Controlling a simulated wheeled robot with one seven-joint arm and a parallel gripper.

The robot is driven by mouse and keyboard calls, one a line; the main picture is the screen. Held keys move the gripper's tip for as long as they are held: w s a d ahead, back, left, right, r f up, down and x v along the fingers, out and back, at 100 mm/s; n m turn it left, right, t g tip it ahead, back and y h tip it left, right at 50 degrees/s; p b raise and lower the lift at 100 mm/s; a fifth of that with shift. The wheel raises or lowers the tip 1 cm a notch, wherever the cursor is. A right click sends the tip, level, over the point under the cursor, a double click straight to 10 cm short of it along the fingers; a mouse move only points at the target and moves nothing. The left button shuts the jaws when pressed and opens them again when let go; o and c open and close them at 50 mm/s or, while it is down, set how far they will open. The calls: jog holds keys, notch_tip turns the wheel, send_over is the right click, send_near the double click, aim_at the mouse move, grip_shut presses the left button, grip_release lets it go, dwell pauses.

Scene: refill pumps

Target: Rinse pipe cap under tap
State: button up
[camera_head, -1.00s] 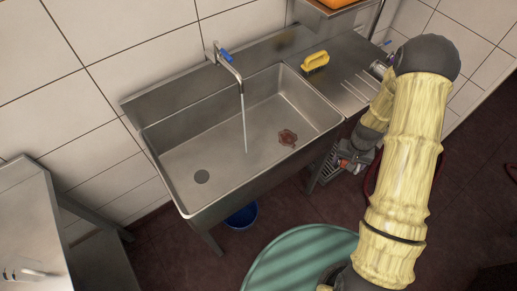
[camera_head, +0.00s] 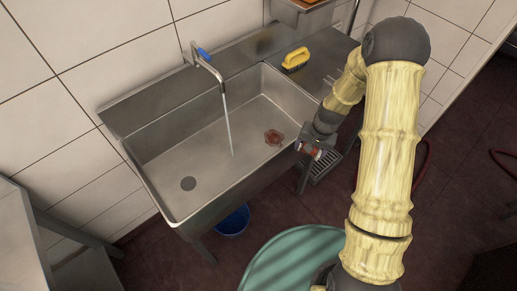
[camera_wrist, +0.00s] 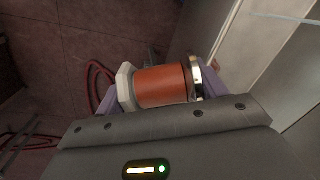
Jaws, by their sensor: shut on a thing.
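My gripper (camera_head: 311,149) is shut on the pipe cap. In the wrist view, the cap (camera_wrist: 163,86) is an orange-red cylinder with a pale hexagonal end and a shiny metal ring, lying crosswise between the purple fingers (camera_wrist: 160,90). In the head view, my gripper is just outside the right front rim of the steel sink (camera_head: 188,160). The tap (camera_head: 205,62) has a blue handle and stands at the sink's back. A thin water stream (camera_head: 228,125) runs from its spout into the basin, left of my gripper and apart from it.
A yellow brush (camera_head: 296,59) sits on the right drainboard. A blue bucket (camera_head: 233,221) stands below the sink. The middle of the basin is clear.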

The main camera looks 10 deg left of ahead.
jog(key=s+a+r+m+t+y+b, duration=0.1)
jog(key=s+a+r+m+b, duration=0.1)
jog(key=a, duration=0.6)
jog(key=s+a+r+m+t+y+b, duration=0.1)
jog(key=s+a+r+m+t+b, duration=0.1)
jog(key=a+b, duration=0.5)
jog(key=shift+a+m+y, duration=0.4)
jog(key=shift+a+m, duration=0.5)
jog(key=shift+a, duration=0.25)
jog(key=shift+w+a, duration=0.1)
jog(key=w+a+f+p, duration=0.3)
jog(key=w+a+f, duration=0.2)
jog(key=w+a, duration=0.5)
jog(key=shift+a, duration=1)
jog(key=shift+w+r, duration=0.1)
dwell(1.0)
jog(key=s+d+r, duration=0.4)
jog(key=s+d, duration=0.2)
jog(key=d, duration=0.1)
jog(key=shift+s+d+b, duration=0.25)
jog(key=shift+d+b, duration=0.1)
jog(key=shift+b, duration=0.1)
dwell(0.7)
dwell(0.3)
